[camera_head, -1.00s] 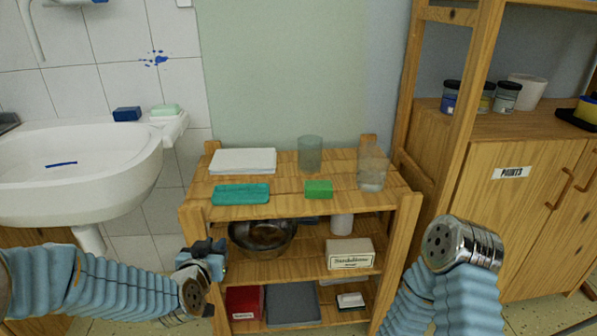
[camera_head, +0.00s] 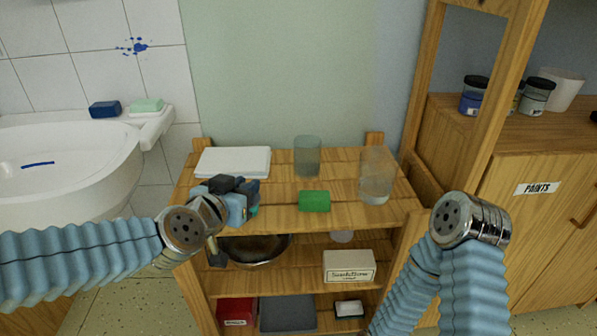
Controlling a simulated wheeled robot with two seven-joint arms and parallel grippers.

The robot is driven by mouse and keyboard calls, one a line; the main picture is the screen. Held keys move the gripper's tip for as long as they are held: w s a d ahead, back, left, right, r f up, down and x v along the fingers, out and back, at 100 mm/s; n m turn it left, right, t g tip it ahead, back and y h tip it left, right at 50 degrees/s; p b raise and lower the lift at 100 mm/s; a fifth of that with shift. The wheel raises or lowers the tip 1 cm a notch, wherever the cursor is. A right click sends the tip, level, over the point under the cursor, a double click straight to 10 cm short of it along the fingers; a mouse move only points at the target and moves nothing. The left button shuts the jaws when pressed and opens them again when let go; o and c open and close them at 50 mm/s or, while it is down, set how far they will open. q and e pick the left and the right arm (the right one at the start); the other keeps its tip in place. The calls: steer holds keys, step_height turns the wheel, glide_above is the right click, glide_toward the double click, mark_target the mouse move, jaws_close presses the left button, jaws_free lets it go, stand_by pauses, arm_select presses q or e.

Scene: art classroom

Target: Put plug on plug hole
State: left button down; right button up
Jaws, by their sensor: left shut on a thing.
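My left gripper (camera_head: 236,196) is over the front left of the wooden shelf unit's top, where it covers most of a teal cloth-like item (camera_head: 254,211). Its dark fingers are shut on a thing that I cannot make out. No plug can be picked out. The white sink (camera_head: 80,165) is at the left edge, with a blue streak (camera_head: 38,164) in its basin. No plug hole can be seen in the visible part. My right arm stands at the lower right, and its gripper is not in view.
The shelf top (camera_head: 290,214) bears white paper (camera_head: 233,162), a green block (camera_head: 314,201) and two clear glasses (camera_head: 307,157) (camera_head: 376,176). A metal bowl (camera_head: 262,250) and boxes stand below. A cabinet with paint jars (camera_head: 535,97) is at the right.

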arm_select(q)
steer(key=s+d+f+b+x, duration=0.1)
steer(key=b+x, duration=0.2)
steer(key=x, duration=0.8)
glide_above(282, 204)
step_height(282, 204, down, 5)
steer(key=shift+s+b, duration=0.15)
steer(key=shift+b, duration=0.3)
steer(key=shift+f, duration=0.35)
steer(key=shift+d+f, duration=0.1)
steer(key=shift+f, duration=1.3)
steer(key=shift+f+b, duration=0.15)
steer(key=shift+b, duration=0.2)
steer(key=shift+f, duration=0.15)
steer(key=c, duration=1)
jaws_free()
